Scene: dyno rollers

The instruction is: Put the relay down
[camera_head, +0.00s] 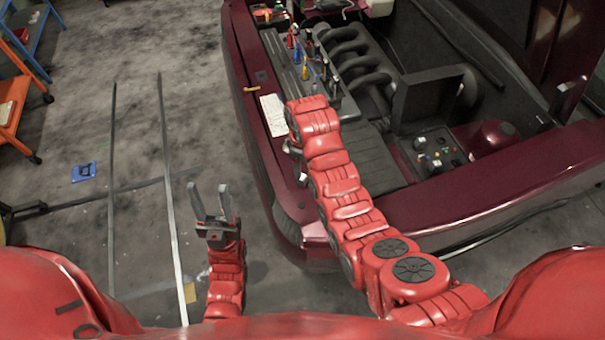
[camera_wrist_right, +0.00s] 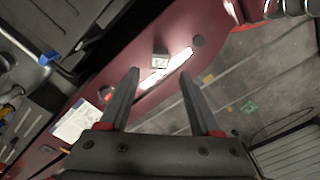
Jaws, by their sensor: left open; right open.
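A small grey box with a pale face, which looks like the relay (camera_wrist_right: 160,61), shows in the right wrist view against the maroon car body (camera_wrist_right: 150,85). It appears to rest on the painted surface, beyond the fingertips and between their lines. My right gripper (camera_wrist_right: 160,75) is open, with nothing between its fingers. In the head view the right arm reaches over the car's edge, and its own links mostly hide that gripper; I cannot make out the relay there. My left gripper (camera_head: 209,190) is open and empty above the grey floor, left of the car.
The open engine bay holds a black box with coloured parts (camera_head: 435,152) and a row of coloured-handled items (camera_head: 305,55). A white paper (camera_head: 273,115) lies on the car's edge. A blue item (camera_head: 84,172) lies on the floor. An orange cart (camera_head: 15,115) stands at left.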

